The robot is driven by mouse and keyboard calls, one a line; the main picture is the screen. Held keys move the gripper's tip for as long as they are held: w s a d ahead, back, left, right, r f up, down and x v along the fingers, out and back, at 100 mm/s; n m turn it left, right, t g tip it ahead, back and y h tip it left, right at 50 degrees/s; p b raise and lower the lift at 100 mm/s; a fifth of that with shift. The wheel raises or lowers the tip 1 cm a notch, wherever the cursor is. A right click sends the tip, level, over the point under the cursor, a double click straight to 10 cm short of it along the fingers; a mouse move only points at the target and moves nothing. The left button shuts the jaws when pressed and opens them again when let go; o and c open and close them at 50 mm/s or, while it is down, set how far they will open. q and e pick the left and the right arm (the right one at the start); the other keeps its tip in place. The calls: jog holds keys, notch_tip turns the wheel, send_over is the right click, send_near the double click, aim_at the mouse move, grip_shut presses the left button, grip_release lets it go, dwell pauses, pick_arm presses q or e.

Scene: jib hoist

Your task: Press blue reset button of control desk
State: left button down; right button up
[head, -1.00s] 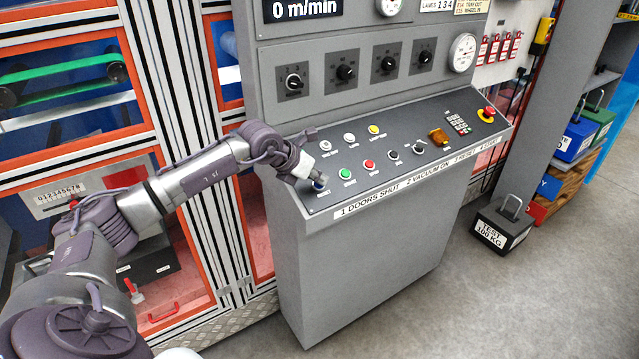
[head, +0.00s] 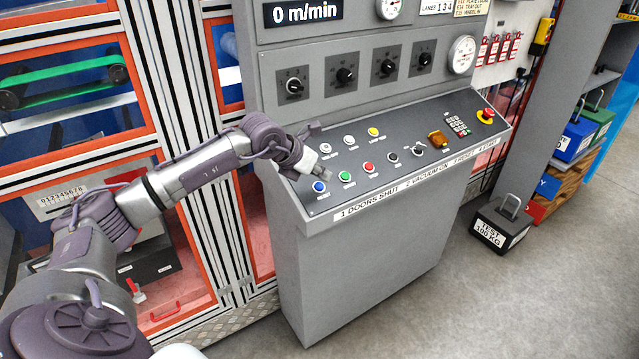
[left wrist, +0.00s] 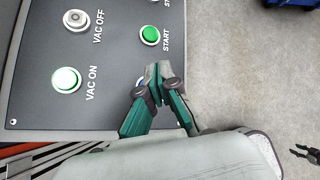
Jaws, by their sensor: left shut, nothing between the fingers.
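The blue reset button (head: 319,187) is at the front left corner of the sloping control desk (head: 400,165). It shows clear in the head view. My left gripper (head: 323,174) is just above and behind it, apart from it, pointing down at the panel. In the left wrist view the left gripper (left wrist: 156,76) has its fingertips together and nothing between them. A sliver of the blue button (left wrist: 139,83) shows there beside a finger; the rest is hidden. A dark claw shape (left wrist: 307,153), perhaps my right gripper, is at the right edge; its opening is unclear.
The green start button (head: 345,176) and red button (head: 369,167) are just right of the blue one. White and yellow buttons sit behind. A red emergency stop (head: 486,114) is at the far right. A black test weight (head: 500,226) stands on the floor.

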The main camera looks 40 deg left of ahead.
pick_arm(q)
jog(key=r, duration=0.1)
jog(key=r+p, duration=0.1)
jog(key=d+r, duration=0.1)
jog(key=shift+s+d, duration=0.1)
jog(key=shift+s, duration=0.2)
dwell(0.6)
